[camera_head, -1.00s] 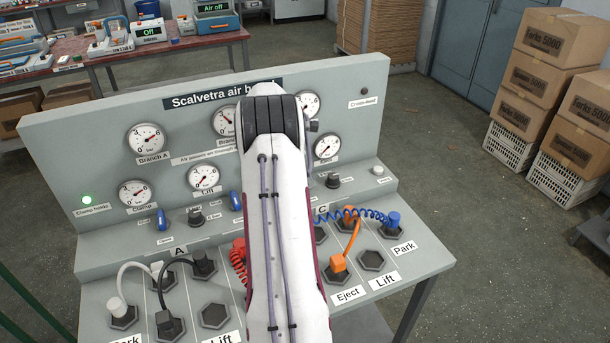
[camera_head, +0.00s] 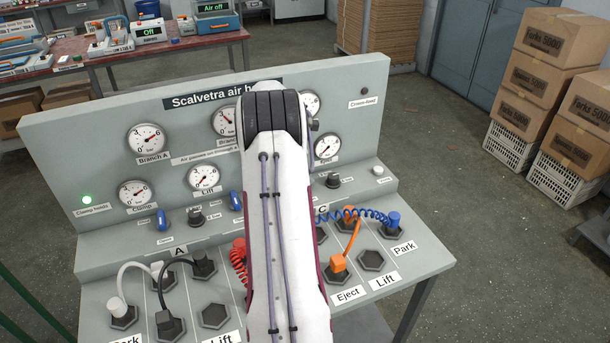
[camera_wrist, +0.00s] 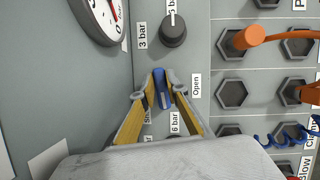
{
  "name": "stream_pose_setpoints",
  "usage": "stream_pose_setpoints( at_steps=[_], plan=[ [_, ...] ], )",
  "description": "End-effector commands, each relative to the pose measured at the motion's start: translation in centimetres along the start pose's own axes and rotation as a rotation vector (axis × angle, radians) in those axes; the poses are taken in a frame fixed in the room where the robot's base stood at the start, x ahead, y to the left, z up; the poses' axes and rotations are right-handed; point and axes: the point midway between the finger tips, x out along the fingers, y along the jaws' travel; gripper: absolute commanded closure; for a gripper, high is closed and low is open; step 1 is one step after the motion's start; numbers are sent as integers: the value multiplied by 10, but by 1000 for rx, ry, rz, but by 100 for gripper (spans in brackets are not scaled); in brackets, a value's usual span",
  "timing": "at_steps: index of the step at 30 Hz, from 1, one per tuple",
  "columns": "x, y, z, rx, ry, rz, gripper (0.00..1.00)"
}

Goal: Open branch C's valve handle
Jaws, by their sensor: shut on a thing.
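A blue valve handle (camera_wrist: 162,88) stands between my fingertips in the wrist view, beside the "Open" label (camera_wrist: 196,86). A partly hidden "Shut" label is at its left. The handle runs nearly up and down the picture, slightly tilted. My gripper (camera_wrist: 160,92) has its yellow-sided fingers closed on the handle's two sides. In the head view my arm hides the gripper and this handle. The row label "C" (camera_head: 323,210) shows just right of my arm. Two other blue handles, a left one (camera_head: 161,219) and a middle one (camera_head: 236,201), are in view there.
A black regulator knob (camera_wrist: 173,31) and a gauge (camera_wrist: 100,18) are close to my gripper. Sockets with an orange hose (camera_head: 353,241) and a coiled blue hose (camera_head: 362,214) lie on the sloped panel at the right.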

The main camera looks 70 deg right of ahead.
Motion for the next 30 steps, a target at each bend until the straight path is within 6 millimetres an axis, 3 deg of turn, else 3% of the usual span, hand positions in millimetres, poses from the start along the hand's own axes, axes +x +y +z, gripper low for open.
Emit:
stream_pose_setpoints(
  at_steps=[30],
  plan=[
    [0, 3, -1, -536, 1, 221, 100]
  ],
)
